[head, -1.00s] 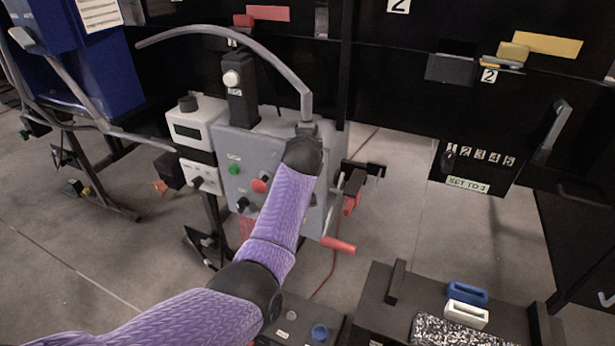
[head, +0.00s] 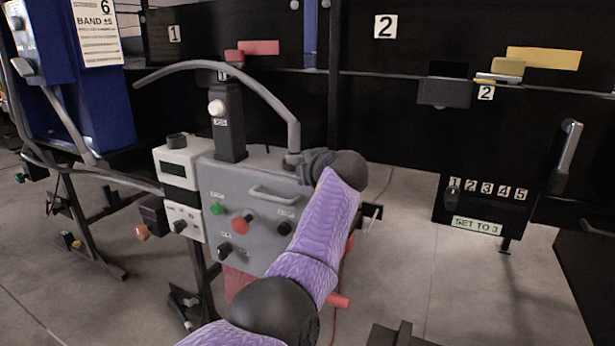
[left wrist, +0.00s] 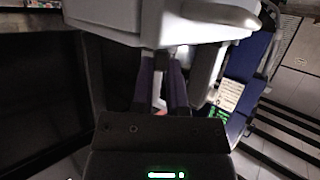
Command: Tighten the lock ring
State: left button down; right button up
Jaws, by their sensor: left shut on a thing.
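The grey curved hose (head: 230,68) comes down to a dark collar (head: 292,160), seemingly the lock ring, on top of the grey box (head: 262,178) at its right rear corner. My left gripper (head: 304,166) is at this collar from the right, with my purple forearm rising from below. In the left wrist view my left gripper (left wrist: 161,100) has its two fingers close together on a narrow pale part, with the grey housing beyond. The fingers and wrist hide much of the ring, so its seating cannot be told. My right gripper is not in view.
The box front has a handle (head: 273,195), a red knob (head: 242,222) and a green button (head: 217,208). A white meter box (head: 183,165) adjoins it at left. A black post (head: 228,125) stands on the box. A black panel numbered 1 to 5 (head: 490,205) hangs at right. Floor shows between.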

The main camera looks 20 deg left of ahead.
pick_arm(q)
jog(key=shift+f, duration=0.4)
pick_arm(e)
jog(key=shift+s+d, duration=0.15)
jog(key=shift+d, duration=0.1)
pick_arm(q)
jog(key=c, duration=0.7)
grip_release()
jog(key=shift+o, duration=0.3)
jog(key=shift+r, duration=0.15)
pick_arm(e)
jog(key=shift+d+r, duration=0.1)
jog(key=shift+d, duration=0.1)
pick_arm(q)
jog(key=shift+d+r, duration=0.1)
jog(key=shift+r, duration=0.1)
jog(key=p+v, duration=0.4)
jog(key=v, duration=0.5)
jog(key=shift+s+d+p, duration=0.2)
jog(key=shift+s+p, duration=0.05)
jog(key=shift+p, duration=0.05)
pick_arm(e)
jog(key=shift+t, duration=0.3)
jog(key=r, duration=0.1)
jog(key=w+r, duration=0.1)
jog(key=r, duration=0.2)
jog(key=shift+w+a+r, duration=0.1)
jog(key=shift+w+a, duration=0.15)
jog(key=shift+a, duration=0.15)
